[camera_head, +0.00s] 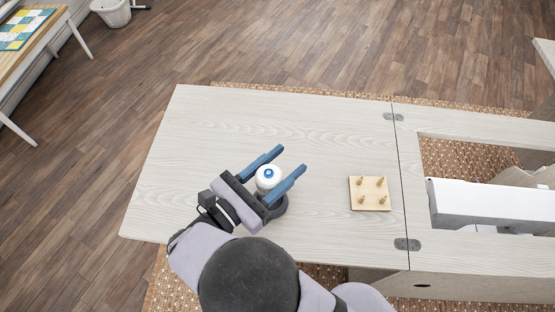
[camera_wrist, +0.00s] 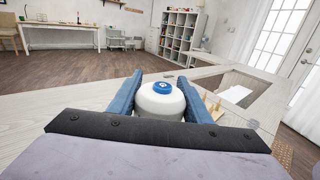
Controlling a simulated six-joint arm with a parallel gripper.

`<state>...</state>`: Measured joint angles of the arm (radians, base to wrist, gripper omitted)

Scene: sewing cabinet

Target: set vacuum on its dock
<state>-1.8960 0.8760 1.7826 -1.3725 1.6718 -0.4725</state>
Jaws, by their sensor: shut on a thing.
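The vacuum (camera_head: 268,177) is a small white round body with a blue button on top. It is upright between the two blue fingers of my gripper (camera_head: 291,161), which are shut on its sides. The vacuum also shows in the wrist view (camera_wrist: 161,100), between the fingers. A dark round piece, which looks like the dock (camera_head: 280,207), shows partly from under the near finger at the right. The gripper hides the rest of it. I cannot tell whether the vacuum's base touches the dock or the tabletop.
The pale wooden tabletop (camera_head: 210,130) is clear to the left and behind. A small square board with several pegs (camera_head: 369,194) lies to the right, near the hinged seam. Beyond the seam are an opening and a white sewing machine (camera_head: 490,204).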

